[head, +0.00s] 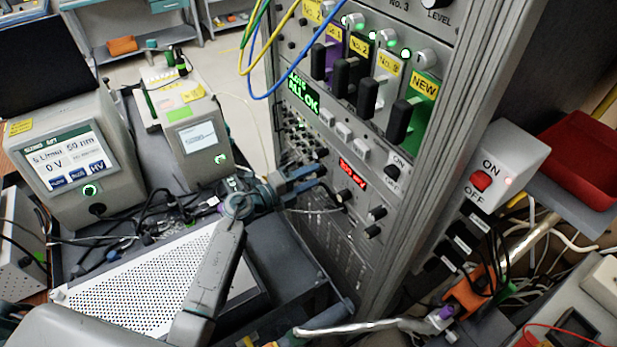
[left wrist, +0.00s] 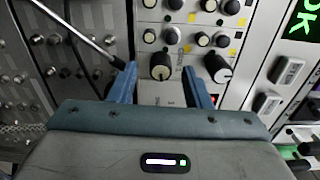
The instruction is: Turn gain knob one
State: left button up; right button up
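My left gripper (head: 303,180) has blue fingers and reaches the front of the grey rack low on its left side. In the left wrist view my left gripper (left wrist: 160,72) is open, one finger on each side of a black knob with a white mark (left wrist: 160,66). Gaps show between this knob and both fingers. A second large black knob (left wrist: 217,68) sits just right of the right finger. I cannot read which one is gain knob one. In the head view the gripper hides these knobs. My right gripper is not in view.
Smaller knobs (left wrist: 204,39) crowd the panel above. A metal rod or cable (left wrist: 75,32) slants in beside the left finger. Rack switches (head: 345,78) and an ALL OK display (head: 303,93) stand above the gripper. A perforated white box (head: 140,285) lies lower left.

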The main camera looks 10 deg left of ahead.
pick_arm(q)
jog(key=b+v, duration=0.4)
jog(key=v, duration=0.6)
jog(key=shift+s+a, duration=0.25)
jog(key=shift+s, duration=0.05)
jog(key=shift+r, duration=0.1)
